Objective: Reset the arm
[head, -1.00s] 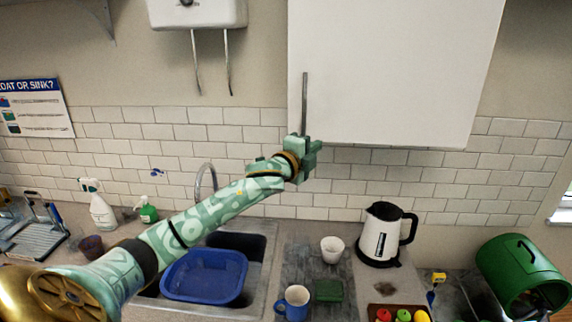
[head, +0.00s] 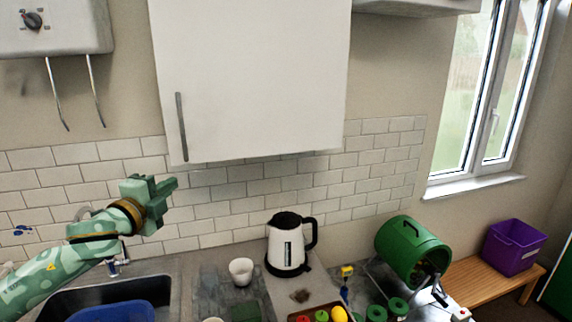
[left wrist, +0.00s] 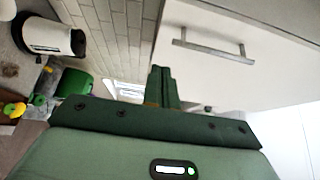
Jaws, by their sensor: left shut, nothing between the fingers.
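My left arm comes in from the left in the head view, raised above the sink. Its green gripper (head: 168,188) is in front of the tiled wall, below and left of the white wall cupboard (head: 255,80). The gripper is shut and holds nothing. In the left wrist view the closed fingers (left wrist: 162,88) point away from the camera, with the cupboard's grey handle (left wrist: 212,46) to the upper right. The fingers are apart from the handle, and the cupboard door looks closed. My right gripper is in neither view.
Below on the counter are a blue basin (head: 115,312) in the sink, a white cup (head: 241,270), a white and black kettle (head: 288,245) and a green drum (head: 411,250). A purple bin (head: 513,247) stands on a wooden bench (head: 480,283) at the right.

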